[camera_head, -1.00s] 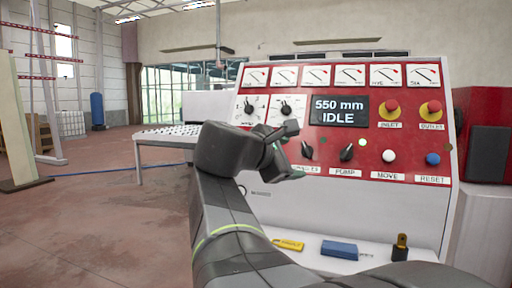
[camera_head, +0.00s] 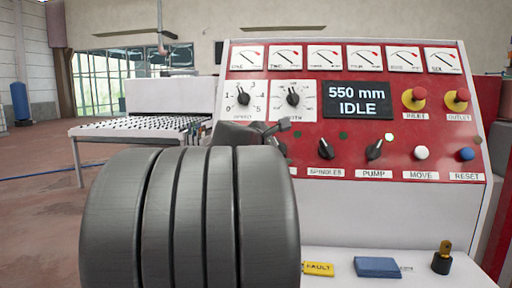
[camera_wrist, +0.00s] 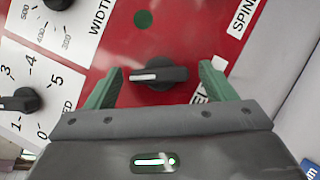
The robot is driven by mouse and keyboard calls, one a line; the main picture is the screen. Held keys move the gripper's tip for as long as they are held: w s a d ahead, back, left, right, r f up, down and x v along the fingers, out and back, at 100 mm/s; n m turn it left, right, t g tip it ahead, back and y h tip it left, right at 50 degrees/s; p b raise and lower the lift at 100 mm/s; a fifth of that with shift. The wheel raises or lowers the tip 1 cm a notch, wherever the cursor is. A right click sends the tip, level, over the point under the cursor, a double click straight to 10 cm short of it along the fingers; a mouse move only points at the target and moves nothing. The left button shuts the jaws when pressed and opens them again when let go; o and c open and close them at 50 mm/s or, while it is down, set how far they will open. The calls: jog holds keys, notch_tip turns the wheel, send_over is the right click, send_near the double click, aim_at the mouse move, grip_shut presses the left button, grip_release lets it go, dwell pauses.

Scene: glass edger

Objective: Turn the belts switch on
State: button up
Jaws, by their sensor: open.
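The belts switch (camera_wrist: 158,75) is a black rotary knob with a white pointer line on the red panel. In the wrist view it sits between the two green fingers of my gripper (camera_wrist: 160,82), which are open with a gap on each side. Its label (camera_wrist: 200,96) is mostly hidden by my gripper. A dark green lamp (camera_wrist: 142,19) is beside the knob. In the head view my gripper (camera_head: 268,130) is at the panel's lower left, and my arm hides most of the switch.
The spindles knob (camera_head: 326,148) and pump knob (camera_head: 374,149) are close to the right. Speed (camera_head: 243,97) and width (camera_head: 292,96) dials are above. A display (camera_head: 357,99) reads 550 mm IDLE. A blue block (camera_head: 377,267) lies on the ledge below.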

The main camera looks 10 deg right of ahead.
jog(key=shift+w+d+f, duration=0.1)
jog(key=shift+w+d, duration=0.05)
jog(key=shift+w, duration=0.1)
jog(key=c, duration=1)
